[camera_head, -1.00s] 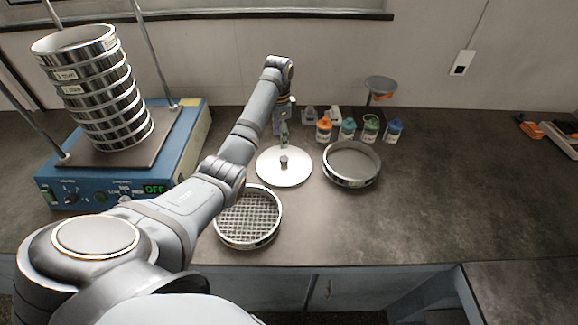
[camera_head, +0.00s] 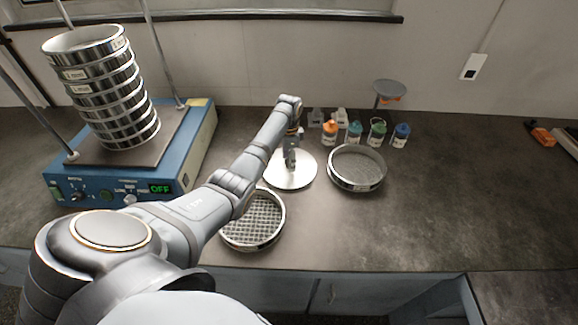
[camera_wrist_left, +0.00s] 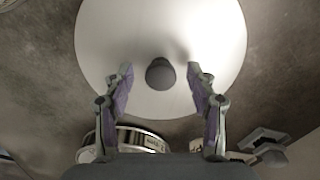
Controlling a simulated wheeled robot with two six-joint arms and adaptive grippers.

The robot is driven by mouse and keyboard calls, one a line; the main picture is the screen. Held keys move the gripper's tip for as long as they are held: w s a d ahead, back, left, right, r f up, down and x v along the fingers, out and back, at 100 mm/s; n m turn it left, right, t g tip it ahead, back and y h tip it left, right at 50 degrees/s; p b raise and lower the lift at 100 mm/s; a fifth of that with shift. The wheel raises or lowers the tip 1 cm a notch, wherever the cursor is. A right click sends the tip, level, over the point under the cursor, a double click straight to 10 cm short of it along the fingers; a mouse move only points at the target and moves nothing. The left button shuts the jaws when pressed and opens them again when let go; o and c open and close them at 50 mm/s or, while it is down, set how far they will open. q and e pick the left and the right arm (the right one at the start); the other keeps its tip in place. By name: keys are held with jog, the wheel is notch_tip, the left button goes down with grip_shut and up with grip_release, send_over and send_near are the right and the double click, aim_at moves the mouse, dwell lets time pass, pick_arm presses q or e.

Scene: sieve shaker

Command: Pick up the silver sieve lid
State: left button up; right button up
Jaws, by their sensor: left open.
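The silver sieve lid (camera_head: 298,177) lies flat on the bench in the middle of the head view. In the left wrist view, the lid (camera_wrist_left: 215,40) fills the upper middle, with its dark round knob (camera_wrist_left: 160,73) at the centre. My left gripper (camera_head: 291,163) is over the lid and hides the knob in the head view. In the wrist view, the left gripper (camera_wrist_left: 160,72) is open, with one finger on each side of the knob and visible gaps between. My right gripper is not in view.
A mesh sieve (camera_head: 253,220) lies in front of the lid, and another sieve (camera_head: 357,168) lies to its right. Several small capped bottles (camera_head: 354,133) stand behind. The blue shaker (camera_head: 120,190) with a sieve stack (camera_head: 105,90) stands at left. The bench at right is mostly clear.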

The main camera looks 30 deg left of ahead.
pick_arm(q)
jog(key=shift+f, duration=0.5)
jog(key=shift+c, duration=0.4)
grip_shut()
jog(key=shift+r, duration=0.1)
